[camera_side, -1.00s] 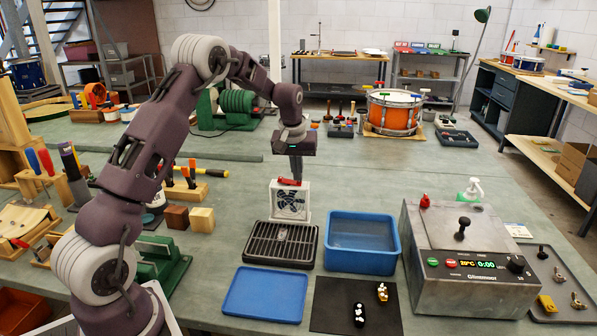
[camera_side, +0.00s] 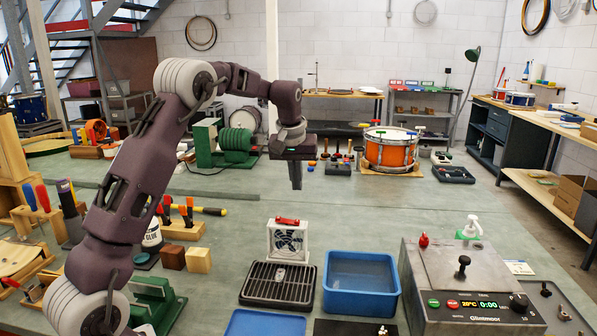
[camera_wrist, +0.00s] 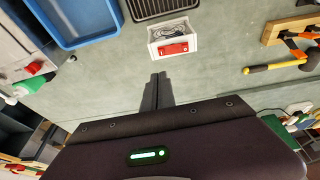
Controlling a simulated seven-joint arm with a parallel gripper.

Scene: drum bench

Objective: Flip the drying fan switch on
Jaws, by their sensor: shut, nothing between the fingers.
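The drying fan (camera_side: 287,241) is a small white box with a dark fan grille, standing behind the black drip rack. A red switch (camera_side: 287,221) sits on its top. In the wrist view the fan (camera_wrist: 174,32) shows from above, with the red switch (camera_wrist: 173,48) on the near side of its top. My gripper (camera_side: 296,186) is shut and empty, pointing down, above and behind the fan, apart from it. In the wrist view the fingertips (camera_wrist: 159,78) are together just below the fan. I cannot tell the switch's position.
The black drip rack (camera_side: 252,293) is in front of the fan. A blue tub (camera_side: 360,312) stands to its right, and a grey ultrasonic cleaner (camera_side: 440,265) stands farther right. A hammer and other tools (camera_side: 180,229) stand to the left.

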